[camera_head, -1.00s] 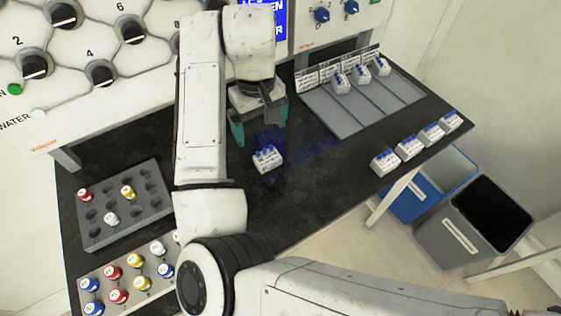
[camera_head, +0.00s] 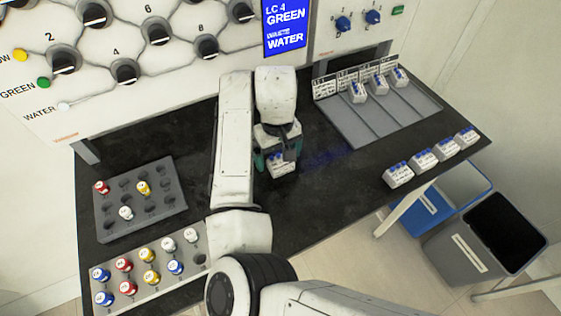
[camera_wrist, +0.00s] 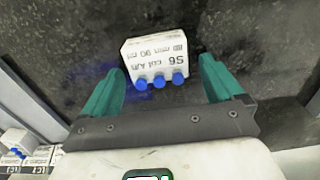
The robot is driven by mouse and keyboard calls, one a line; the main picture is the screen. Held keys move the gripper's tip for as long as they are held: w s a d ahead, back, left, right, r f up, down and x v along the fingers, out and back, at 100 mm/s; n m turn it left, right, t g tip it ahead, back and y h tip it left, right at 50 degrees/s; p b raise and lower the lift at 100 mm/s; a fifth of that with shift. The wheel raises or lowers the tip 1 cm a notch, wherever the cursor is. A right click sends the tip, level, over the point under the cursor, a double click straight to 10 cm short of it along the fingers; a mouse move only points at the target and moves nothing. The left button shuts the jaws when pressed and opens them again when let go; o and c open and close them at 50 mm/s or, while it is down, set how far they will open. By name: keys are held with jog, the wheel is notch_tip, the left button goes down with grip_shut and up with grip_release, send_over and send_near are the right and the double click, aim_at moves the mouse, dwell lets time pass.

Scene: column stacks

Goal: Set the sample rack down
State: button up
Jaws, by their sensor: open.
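The sample rack is a small white block (camera_head: 281,168) with a printed label and blue caps, sitting on the dark bench top. It also shows in the wrist view (camera_wrist: 155,50), with three blue caps facing my gripper and its label upside down. My gripper (camera_head: 277,158) is open, its teal fingers at the rack in the head view. In the wrist view my gripper (camera_wrist: 162,70) has one finger on each side of the rack's capped end, with visible gaps. The fingers partly hide the rack in the head view.
A grey slotted tray (camera_head: 375,115) holding similar racks stands at the back right. Several more racks (camera_head: 398,175) line the right bench edge. A grey vial block (camera_head: 140,200) and a lighter vial tray (camera_head: 150,265) are at left. A blue bin (camera_head: 430,215) and a grey bin (camera_head: 485,240) stand beyond the bench.

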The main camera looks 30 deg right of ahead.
jog(key=shift+c, duration=0.2)
jog(key=c, duration=1.2)
jog(key=shift+r, duration=0.1)
